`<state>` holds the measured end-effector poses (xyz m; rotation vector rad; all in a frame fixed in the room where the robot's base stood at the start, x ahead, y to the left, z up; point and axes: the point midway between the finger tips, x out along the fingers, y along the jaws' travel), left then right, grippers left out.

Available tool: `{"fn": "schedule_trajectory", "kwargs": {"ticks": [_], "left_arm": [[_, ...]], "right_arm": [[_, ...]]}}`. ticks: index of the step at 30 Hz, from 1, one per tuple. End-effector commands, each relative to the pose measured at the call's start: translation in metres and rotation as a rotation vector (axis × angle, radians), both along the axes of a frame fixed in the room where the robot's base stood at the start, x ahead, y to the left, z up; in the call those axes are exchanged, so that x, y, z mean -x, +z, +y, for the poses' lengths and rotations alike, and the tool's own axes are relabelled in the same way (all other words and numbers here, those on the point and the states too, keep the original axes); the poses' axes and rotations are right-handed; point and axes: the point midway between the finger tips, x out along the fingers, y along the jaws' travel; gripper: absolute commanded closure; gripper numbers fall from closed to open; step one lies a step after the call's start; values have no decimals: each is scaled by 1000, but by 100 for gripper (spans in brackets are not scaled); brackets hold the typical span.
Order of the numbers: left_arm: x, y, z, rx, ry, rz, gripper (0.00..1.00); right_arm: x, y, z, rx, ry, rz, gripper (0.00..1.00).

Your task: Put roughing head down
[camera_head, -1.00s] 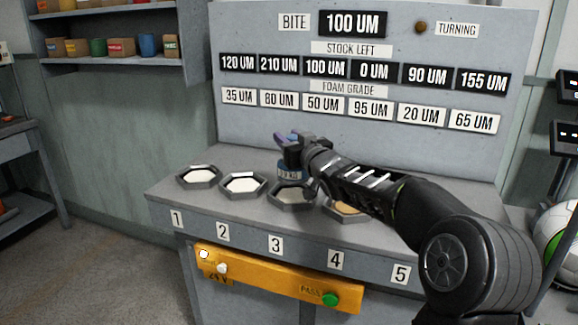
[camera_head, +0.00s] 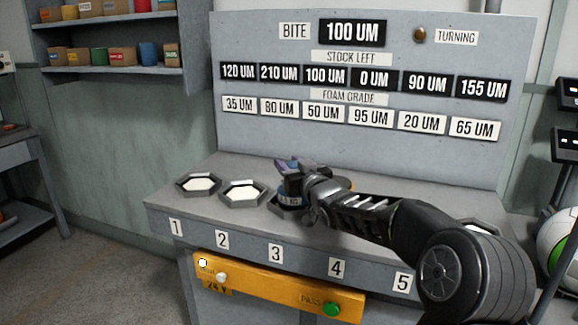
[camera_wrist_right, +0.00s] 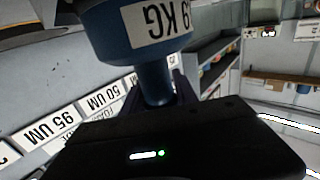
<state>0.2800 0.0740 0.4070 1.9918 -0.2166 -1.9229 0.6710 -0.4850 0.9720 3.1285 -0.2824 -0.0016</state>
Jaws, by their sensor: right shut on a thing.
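The roughing head is a blue piece with a white KG label; it shows large in the right wrist view (camera_wrist_right: 145,50). My right gripper (camera_head: 288,170) is shut on its narrower blue neck. In the head view the blue head (camera_head: 290,200) is partly hidden by my gripper and sits low over the tray at label 3 (camera_head: 275,206). I cannot tell whether it touches that tray. My left gripper is not in view.
Octagonal trays with white pads stand at label 1 (camera_head: 199,185) and label 2 (camera_head: 242,193). My right arm covers much of the bench's right side. A yellow panel (camera_head: 275,289) with a green button (camera_head: 331,309) is on the front. A sign board (camera_head: 300,130) stands behind.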

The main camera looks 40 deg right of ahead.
Motion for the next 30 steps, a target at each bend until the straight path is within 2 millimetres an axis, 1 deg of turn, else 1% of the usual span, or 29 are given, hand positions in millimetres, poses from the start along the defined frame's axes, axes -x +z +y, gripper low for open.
{"fn": "schedule_trajectory", "kwargs": {"ticks": [1, 6, 7, 15, 22, 25, 28, 30], "left_arm": [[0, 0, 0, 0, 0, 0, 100], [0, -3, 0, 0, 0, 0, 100], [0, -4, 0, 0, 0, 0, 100], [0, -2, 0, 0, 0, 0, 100], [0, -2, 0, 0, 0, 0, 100], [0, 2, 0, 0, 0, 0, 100], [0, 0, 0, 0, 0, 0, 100], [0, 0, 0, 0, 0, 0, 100]], "right_arm": [[0, 5, 0, 2, 1, -8, 100], [0, 1, 0, 2, 1, -8, 100], [0, -4, 0, 0, 0, 0, 64], [0, -3, 0, 0, 0, 1, 43], [0, -2, 0, 0, 0, 1, 43], [0, 2, 0, 0, 0, 0, 43], [8, 0, 1, 1, 0, 1, 43], [17, 1, 3, 1, -1, 1, 43]]}}
